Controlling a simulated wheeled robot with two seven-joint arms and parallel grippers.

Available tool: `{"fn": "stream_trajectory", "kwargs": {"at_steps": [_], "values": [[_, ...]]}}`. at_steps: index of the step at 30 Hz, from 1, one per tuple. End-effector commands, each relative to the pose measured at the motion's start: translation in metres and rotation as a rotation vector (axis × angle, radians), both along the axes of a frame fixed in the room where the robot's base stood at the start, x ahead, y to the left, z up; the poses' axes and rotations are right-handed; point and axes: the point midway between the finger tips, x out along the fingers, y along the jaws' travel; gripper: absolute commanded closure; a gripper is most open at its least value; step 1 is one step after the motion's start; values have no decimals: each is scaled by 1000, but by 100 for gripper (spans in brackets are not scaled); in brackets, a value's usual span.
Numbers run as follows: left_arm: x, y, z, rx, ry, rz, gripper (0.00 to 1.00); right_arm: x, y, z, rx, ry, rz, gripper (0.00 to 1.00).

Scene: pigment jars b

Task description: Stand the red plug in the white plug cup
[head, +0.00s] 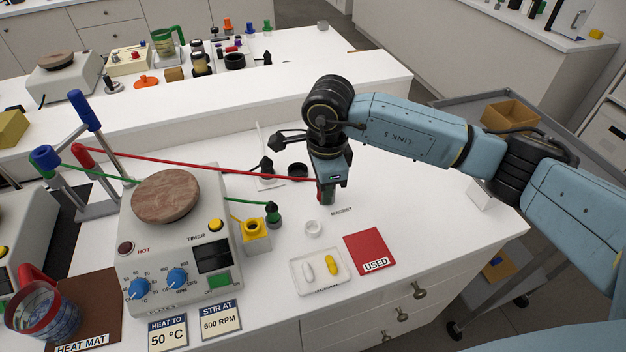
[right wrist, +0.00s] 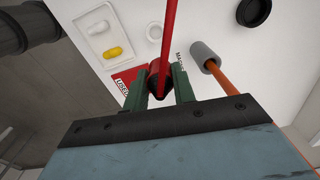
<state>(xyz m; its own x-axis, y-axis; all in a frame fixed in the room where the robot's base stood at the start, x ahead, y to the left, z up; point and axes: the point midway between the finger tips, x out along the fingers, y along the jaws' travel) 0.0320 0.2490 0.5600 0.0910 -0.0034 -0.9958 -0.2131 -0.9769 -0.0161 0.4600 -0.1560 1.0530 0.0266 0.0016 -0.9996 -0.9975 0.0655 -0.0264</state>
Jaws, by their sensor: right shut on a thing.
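My right gripper (head: 327,201) hangs over the white bench, fingers down, shut on the red plug (head: 324,196). The plug also shows between the fingers in the right wrist view (right wrist: 156,80). A red lead (head: 190,166) runs from the plug to the stand at the left. A small white round cup (head: 313,229), which looks like the white plug cup, stands on the bench in front of and slightly left of the gripper, apart from the plug. My left gripper is not in view.
A tray (head: 297,286) with two capsules and the red USED mat (head: 364,240) lie at the front. A yellow cup (head: 257,238), a green plug (head: 272,212) and a black ring (head: 298,171) stand left. In the wrist view, an orange rod (right wrist: 245,100) has a grey end.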

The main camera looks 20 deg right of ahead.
Motion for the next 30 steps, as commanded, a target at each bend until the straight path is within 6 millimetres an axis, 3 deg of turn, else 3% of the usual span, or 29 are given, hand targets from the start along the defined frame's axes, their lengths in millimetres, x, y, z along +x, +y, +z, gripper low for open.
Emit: {"fn": "stream_trajectory", "kwargs": {"at_steps": [6,12,18,30], "values": [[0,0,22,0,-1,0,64,2,14,-1,11,15,-483,100],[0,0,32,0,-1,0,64,2,21,-6,13,24,-795,100],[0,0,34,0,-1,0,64,2,23,-8,10,26,-907,100],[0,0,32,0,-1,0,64,3,23,-9,10,24,-898,100]]}}
